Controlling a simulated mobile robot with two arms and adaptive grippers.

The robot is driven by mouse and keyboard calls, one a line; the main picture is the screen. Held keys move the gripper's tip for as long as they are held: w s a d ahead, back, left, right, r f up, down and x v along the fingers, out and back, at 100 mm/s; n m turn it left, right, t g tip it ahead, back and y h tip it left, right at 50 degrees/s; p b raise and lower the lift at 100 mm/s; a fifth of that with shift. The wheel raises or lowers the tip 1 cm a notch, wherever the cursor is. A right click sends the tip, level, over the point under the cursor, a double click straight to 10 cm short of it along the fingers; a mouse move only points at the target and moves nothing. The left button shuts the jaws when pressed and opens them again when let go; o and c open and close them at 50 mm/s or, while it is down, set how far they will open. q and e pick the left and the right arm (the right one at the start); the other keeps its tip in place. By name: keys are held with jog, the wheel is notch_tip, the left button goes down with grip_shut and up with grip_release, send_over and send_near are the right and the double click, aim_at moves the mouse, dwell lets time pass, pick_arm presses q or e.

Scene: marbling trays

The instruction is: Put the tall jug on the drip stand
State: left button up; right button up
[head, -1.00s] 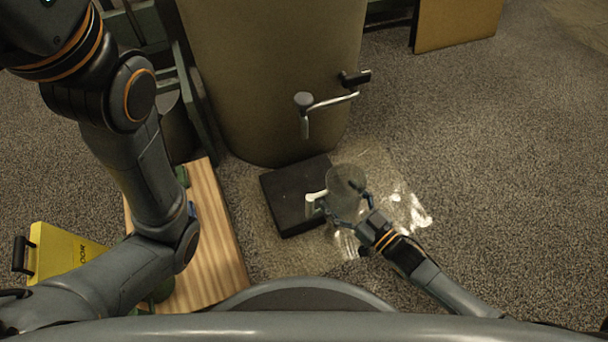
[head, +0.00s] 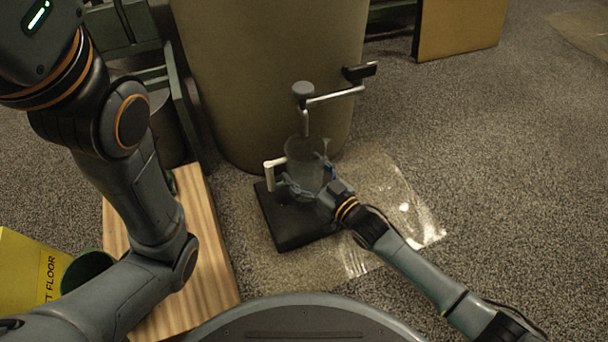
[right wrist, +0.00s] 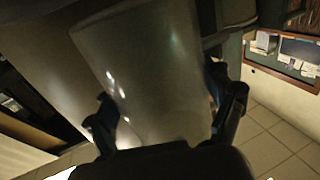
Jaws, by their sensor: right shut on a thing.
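The tall jug (head: 303,153) is grey and see-through, with a pale handle on its left side. My right gripper (head: 307,183) is shut around its lower body, and the jug looks about upright. In the right wrist view the jug (right wrist: 150,75) fills the middle between the two dark fingers. The drip stand (head: 292,232) is a low black block on the floor. The jug appears over its back part; I cannot tell whether its base touches. My left arm shows at the left, but its gripper is out of view.
A tap (head: 330,97) sticks out of a large tan barrel (head: 235,75), its spout right by the jug's rim. A clear shiny sheet (head: 390,205) lies around the stand. A wooden board (head: 205,225) and a yellow floor sign (head: 25,270) are at left. Carpet at right is free.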

jog(key=shift+r, duration=0.2)
jog(key=shift+f, duration=0.6)
jog(key=o, duration=1.1)
jog(key=shift+f, duration=0.1)
jog(key=shift+o, duration=0.2)
jog(key=shift+f, duration=0.1)
